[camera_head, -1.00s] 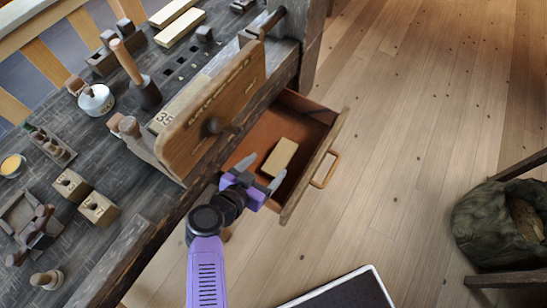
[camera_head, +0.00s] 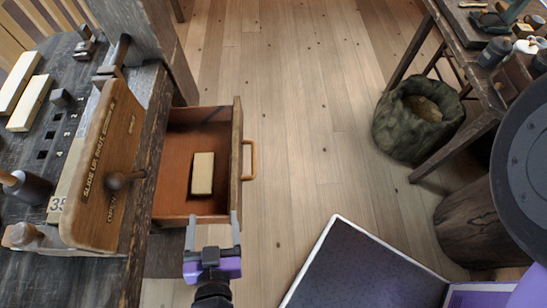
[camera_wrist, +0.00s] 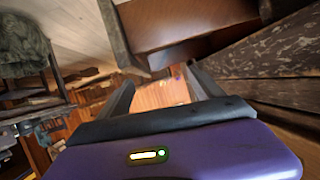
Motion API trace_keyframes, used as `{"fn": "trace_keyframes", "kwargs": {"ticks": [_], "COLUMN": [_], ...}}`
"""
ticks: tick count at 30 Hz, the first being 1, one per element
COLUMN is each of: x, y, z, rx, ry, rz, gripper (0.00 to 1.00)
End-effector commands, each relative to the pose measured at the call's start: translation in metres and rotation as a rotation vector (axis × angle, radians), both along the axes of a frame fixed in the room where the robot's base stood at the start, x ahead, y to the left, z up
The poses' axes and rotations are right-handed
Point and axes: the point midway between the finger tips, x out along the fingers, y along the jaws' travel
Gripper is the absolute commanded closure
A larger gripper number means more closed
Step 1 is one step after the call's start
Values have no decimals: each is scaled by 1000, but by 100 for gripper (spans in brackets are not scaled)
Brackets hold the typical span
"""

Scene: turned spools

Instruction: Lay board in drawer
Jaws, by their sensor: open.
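A small pale wooden board (camera_head: 203,173) lies flat inside the open drawer (camera_head: 182,206), which is pulled out from the workbench. My gripper (camera_head: 213,226) is open and empty just in front of the drawer's near wall, with its two fingers pointing towards the drawer. In the wrist view, the open fingers (camera_wrist: 161,90) have nothing between them, and the drawer's reddish-brown side (camera_wrist: 180,22) shows beyond them. The board is not visible in the wrist view.
The workbench (camera_head: 85,80) stands at left with an upright wooden panel (camera_head: 105,170) carrying a knob. Two pale boards (camera_head: 28,102) lie on the bench. A green sack (camera_head: 395,130) and a stump (camera_head: 480,225) stand at right.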

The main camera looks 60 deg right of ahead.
Motion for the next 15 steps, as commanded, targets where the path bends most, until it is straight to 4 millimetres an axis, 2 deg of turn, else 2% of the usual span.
{"fn": "trace_keyframes", "kwargs": {"ticks": [1, 6, 12, 15], "x": [-20, -82, -139, -158], "y": [-1, -19, -55, -76], "z": [4, 21, 50, 69], "rx": [-7, -29, -61, -79], "ry": [-18, -79, -115, -116], "rz": [33, 168, 381, 502], "gripper": [24, 24, 24, 24]}}
